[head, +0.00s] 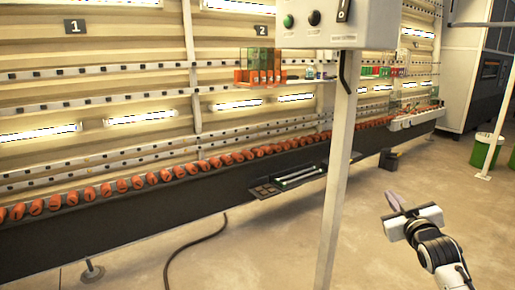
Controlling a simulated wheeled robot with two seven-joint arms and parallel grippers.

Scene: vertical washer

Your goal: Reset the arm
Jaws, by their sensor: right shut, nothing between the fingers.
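My right gripper (394,201) is in the lower right of the head view, at the end of my white and black right arm. Its fingers are together and hold nothing. It hangs in free space over the floor, to the right of a grey post, and touches nothing. My left gripper and arm are not in the view.
A grey post (336,170) with a control box (335,22) stands in the middle. Behind it runs a long dark rail (120,225) with a row of orange-red pieces. A green bin (486,150) stands at the right. The floor (420,260) around my right arm is clear.

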